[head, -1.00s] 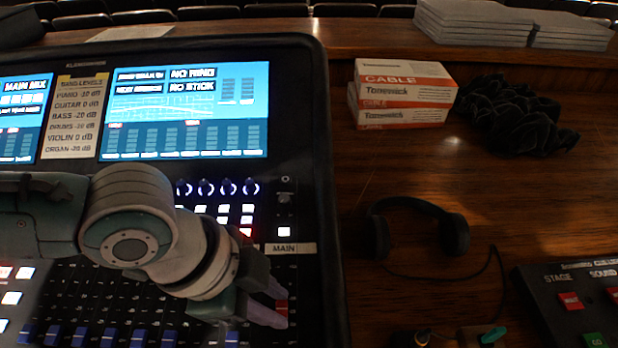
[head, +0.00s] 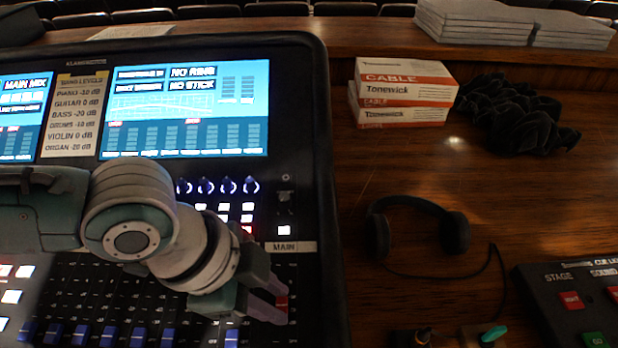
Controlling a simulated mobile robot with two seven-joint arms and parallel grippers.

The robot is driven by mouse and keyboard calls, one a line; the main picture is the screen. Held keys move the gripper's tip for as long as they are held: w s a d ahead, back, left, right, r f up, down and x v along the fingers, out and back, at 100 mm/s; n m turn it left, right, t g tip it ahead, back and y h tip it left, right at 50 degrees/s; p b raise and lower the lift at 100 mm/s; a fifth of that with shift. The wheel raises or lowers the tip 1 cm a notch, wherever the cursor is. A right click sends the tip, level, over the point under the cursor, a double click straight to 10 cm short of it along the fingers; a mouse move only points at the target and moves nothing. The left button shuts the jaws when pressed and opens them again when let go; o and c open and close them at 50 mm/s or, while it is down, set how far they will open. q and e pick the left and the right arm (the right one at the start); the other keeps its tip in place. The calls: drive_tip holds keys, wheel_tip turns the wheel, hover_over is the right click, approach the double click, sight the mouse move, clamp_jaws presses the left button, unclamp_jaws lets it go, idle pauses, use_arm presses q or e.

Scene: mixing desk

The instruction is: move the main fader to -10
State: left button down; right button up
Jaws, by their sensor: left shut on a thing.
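The mixing desk (head: 318,200) fills the left half of the head view. The label MAIN (head: 284,247) sits above the rightmost fader column. A row of blue fader caps (head: 137,337) lies to the left, near the bottom edge of the picture. My right gripper is not in view.
A paper note (head: 74,115) of levels is on the desk's screen panel. Right of the desk are headphones (head: 418,206), cable boxes (head: 405,78), a black cloth-like bundle (head: 515,112) and a cue light box (head: 548,290). Wooden tabletop (head: 350,290) lies bare beside the desk.

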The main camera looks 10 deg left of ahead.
use_arm(q)
drive_tip(key=shift+w+a+b, duration=0.15)
drive_tip(key=shift+w+b, duration=0.15)
drive_tip(key=shift+w, duration=0.3)
drive_tip(key=shift+w+r, duration=0.1)
drive_tip(key=shift+w, duration=0.05)
drive_tip(key=c, duration=0.6)
unclamp_jaws()
drive_tip(key=shift+c, duration=0.2)
drive_tip(key=shift+r, duration=0.1)
drive_tip(key=p+v, duration=0.1)
drive_tip(key=v, duration=0.9)
drive_tip(key=shift+p, duration=0.35)
